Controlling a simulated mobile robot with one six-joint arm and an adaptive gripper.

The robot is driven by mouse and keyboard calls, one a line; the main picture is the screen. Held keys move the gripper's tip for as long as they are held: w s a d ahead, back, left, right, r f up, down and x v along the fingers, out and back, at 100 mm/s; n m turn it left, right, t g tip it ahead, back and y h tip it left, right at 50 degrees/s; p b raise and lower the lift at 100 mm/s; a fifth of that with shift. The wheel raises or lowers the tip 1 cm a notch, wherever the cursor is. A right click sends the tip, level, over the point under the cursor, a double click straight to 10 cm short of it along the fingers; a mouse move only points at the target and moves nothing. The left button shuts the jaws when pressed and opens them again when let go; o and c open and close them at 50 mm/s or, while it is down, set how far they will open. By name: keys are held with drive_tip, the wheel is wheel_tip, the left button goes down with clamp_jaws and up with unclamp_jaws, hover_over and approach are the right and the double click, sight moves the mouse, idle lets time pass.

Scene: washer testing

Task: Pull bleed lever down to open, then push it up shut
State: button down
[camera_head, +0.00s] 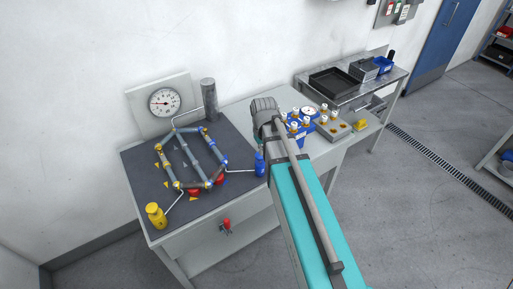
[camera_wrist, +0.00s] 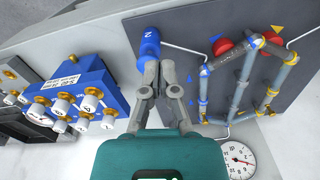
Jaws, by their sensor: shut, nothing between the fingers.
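A red handle (camera_head: 227,224) shows at the front edge of the bench, below its top. Two red round parts (camera_head: 193,191) sit on the near end of the pipe frame (camera_head: 190,150); they also show in the wrist view (camera_wrist: 222,46). I cannot tell for sure which red part is the bleed lever. My gripper (camera_wrist: 158,60) is shut and empty, above the bench, with its fingertips near the blue bottle (camera_wrist: 150,38) in that picture. I cannot tell if they touch. In the head view my arm hides the gripper.
A gauge (camera_head: 164,102) stands behind the pipes beside a grey cylinder (camera_head: 209,99). A yellow bottle (camera_head: 156,215) stands at the mat's near left corner. A blue box with white knobs (camera_wrist: 62,83) lies to the gripper's left. A black tray (camera_head: 333,83) is on the far table.

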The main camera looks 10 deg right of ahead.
drive_tip(key=s+a+f+m+b, duration=0.1)
drive_tip(key=s+f+m+b, duration=0.1)
drive_tip(key=s, duration=0.7)
drive_tip(key=shift+f, duration=0.5)
drive_tip(key=shift+s, duration=0.1)
